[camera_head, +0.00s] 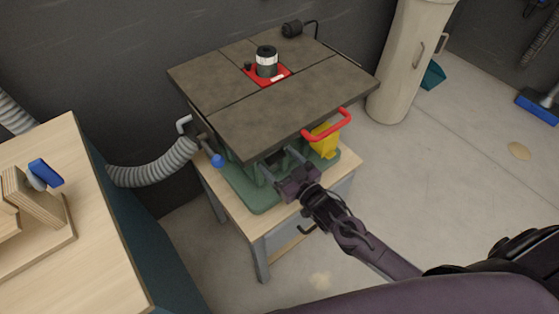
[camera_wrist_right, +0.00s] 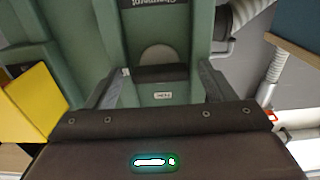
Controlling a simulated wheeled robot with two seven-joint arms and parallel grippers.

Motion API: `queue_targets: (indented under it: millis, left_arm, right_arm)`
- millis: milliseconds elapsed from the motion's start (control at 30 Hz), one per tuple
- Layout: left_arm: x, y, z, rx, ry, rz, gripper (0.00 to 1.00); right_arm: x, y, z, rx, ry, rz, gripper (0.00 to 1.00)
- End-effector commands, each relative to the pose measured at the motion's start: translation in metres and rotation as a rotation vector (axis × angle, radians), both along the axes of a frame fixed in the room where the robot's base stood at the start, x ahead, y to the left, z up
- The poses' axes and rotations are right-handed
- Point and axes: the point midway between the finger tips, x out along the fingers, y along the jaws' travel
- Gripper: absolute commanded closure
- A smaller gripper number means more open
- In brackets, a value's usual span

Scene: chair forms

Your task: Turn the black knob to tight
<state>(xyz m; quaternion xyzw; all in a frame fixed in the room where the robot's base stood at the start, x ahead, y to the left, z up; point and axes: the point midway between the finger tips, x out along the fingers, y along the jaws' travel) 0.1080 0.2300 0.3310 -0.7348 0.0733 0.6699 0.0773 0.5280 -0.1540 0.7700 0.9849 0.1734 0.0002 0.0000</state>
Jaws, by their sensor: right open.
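A dark bar-shaped knob (camera_wrist_right: 160,73) lies crosswise on the green machine body in the right wrist view, with a pale rounded patch above it and a small, unreadable label (camera_wrist_right: 162,95) below. My right gripper (camera_wrist_right: 163,68) is open, with one finger on each side of the knob; I cannot tell whether they touch it. In the head view the right gripper (camera_head: 279,163) is at the front of the green base (camera_head: 250,192), under the tabletop edge, and the knob is hidden there. My left gripper is not in view.
The machine's brown tabletop (camera_head: 300,100) overhangs the gripper. A red handle (camera_head: 328,124) and yellow part (camera_head: 324,141) are close on the right. A blue-ended crank (camera_head: 216,160) and grey hose (camera_head: 155,170) are on the left. A wooden bench (camera_head: 110,250) stands further left.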

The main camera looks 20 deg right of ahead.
Motion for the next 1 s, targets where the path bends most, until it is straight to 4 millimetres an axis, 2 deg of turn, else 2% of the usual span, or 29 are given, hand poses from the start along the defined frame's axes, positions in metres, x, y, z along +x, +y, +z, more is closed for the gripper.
queue_targets:
  millis: [300,633,1000]
  left_arm:
    - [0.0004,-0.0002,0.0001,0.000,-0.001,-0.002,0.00]
    - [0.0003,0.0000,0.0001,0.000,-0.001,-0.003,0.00]
    - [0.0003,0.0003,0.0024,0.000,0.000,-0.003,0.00]
  right_arm:
    - [0.0028,0.0011,-0.0004,0.000,0.001,0.000,0.25]
    - [0.0026,0.0010,-0.0003,0.000,0.001,0.000,0.68]
    - [0.0026,0.0010,0.0003,-0.060,-0.021,0.001,0.68]
